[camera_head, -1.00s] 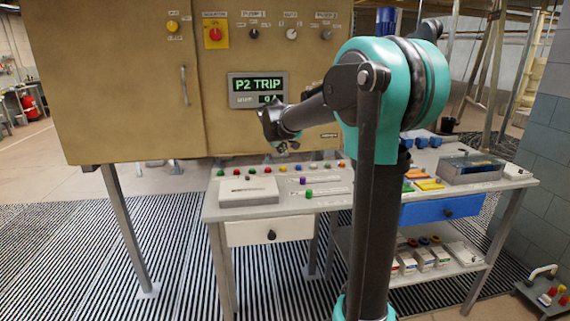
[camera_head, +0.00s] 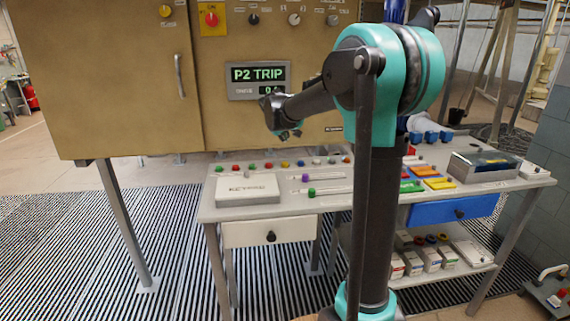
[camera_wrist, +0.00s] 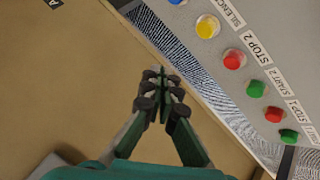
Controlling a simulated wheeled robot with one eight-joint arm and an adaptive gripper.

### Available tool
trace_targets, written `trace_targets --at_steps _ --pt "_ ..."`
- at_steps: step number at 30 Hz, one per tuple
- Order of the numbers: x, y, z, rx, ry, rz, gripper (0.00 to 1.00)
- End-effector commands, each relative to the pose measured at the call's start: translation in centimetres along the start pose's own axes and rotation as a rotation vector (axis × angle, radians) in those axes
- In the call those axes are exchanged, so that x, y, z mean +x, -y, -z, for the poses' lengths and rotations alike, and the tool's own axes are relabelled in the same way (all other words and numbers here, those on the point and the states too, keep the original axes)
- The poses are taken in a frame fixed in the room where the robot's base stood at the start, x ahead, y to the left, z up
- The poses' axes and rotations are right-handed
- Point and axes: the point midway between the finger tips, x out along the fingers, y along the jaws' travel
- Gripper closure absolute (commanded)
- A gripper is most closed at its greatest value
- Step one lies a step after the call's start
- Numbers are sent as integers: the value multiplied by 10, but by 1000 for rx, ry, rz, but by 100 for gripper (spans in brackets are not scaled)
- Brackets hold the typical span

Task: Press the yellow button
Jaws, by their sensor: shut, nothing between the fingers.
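The yellow button (camera_head: 285,164) sits in a row of coloured buttons along the back of the grey desk. In the wrist view the yellow button (camera_wrist: 207,27) is a round cap on a grey strip, up and right of my fingers, between a blue button (camera_wrist: 177,2) and a red button (camera_wrist: 233,60). A label reading "SILENC…" lies beside it. My gripper (camera_head: 288,133) is in front of the cabinet, above the button row, apart from the button. In the wrist view my gripper (camera_wrist: 160,82) is shut and empty, its fingertips together.
The tan cabinet (camera_head: 110,90) rises behind the desk, with a "P2 TRIP" display (camera_head: 257,80) and another round yellow fitting (camera_head: 165,11). A grey box (camera_head: 248,188) and sliders with purple (camera_head: 305,178) and green (camera_head: 311,191) knobs lie in front of the row. Green buttons (camera_wrist: 256,88) show nearby.

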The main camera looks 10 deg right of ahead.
Motion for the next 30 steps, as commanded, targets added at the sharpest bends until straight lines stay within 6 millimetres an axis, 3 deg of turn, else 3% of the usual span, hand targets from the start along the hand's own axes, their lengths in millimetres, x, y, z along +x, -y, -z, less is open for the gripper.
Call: trace_targets --at_steps 15,30 --pt "44 32 -32 0 0 0 100" --pt "50 37 -37 0 0 0 100"
